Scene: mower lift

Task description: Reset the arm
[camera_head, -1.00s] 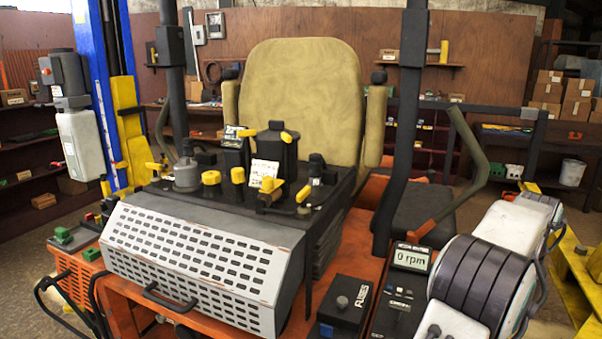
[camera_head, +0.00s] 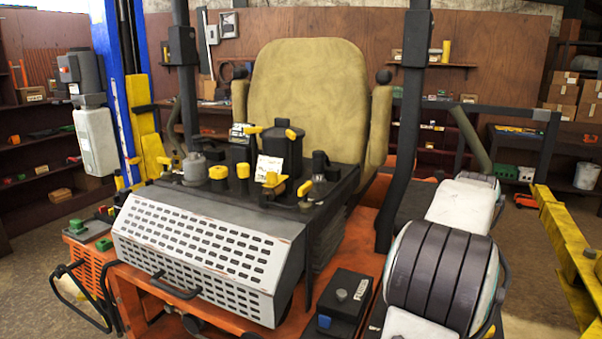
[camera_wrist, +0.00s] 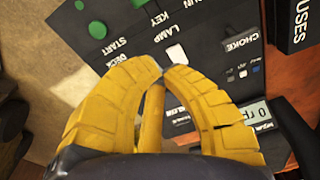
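My gripper (camera_wrist: 163,70) shows in the wrist view with its yellow fingers curved together and the tips meeting or nearly so. A yellow bar shows between the fingers; I see no separate object held. Beyond the tips is the black control panel (camera_wrist: 215,57) with labels such as LAMP, KEY, START, DECK and CHOKE. I cannot tell whether the tips touch the panel. In the head view my arm's white and dark banded links fill the lower right and hide the gripper.
The orange mower has a perforated grey cover (camera_head: 200,255), a tan seat (camera_head: 308,100) and yellow-knobbed controls (camera_head: 243,171). A black FUSES box (camera_head: 340,300) sits beside my arm. A blue lift post (camera_head: 105,40) stands left and a yellow beam (camera_head: 570,240) right.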

